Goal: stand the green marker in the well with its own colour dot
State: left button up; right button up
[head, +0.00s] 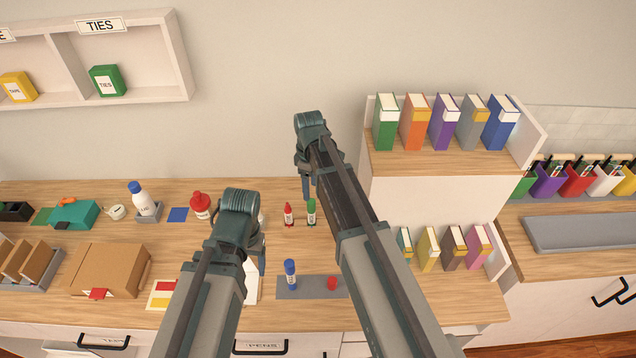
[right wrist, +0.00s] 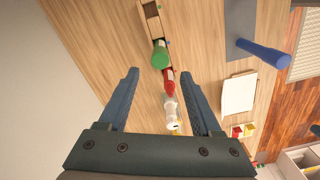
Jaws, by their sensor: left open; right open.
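The green marker (head: 311,211) stands upright on the counter beside a red marker (head: 288,213). In the right wrist view the green marker (right wrist: 160,55) shows its green end, next to the red marker (right wrist: 169,82). My right gripper (head: 307,188) is open and empty above and behind the green marker; its fingers (right wrist: 158,75) spread either side of the markers in the right wrist view. My left gripper (head: 258,250) is open, over the counter to the left.
A shelf unit with books (head: 430,190) stands right of my right arm.

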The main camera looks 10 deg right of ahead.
aim_at(311, 214)
pick_arm(q)
jog(key=shift+w+d, duration=0.5)
pick_arm(e)
jog(key=n, duration=0.4)
pick_arm(q)
jog(key=shift+f, duration=0.15)
pick_arm(e)
jog(key=shift+f, duration=0.1)
pick_arm(q)
notch_tip(311, 214, down, 14)
jog(key=b, duration=1.4)
pick_arm(e)
notch_tip(311, 214, down, 14)
jog(key=shift+r, duration=0.15)
pick_arm(q)
jog(key=shift+r, duration=0.2)
pick_arm(e)
grip_shut()
grip_release()
pick_arm(q)
jog(key=shift+r, duration=0.15)
pick_arm(e)
jog(key=shift+r, duration=0.15)
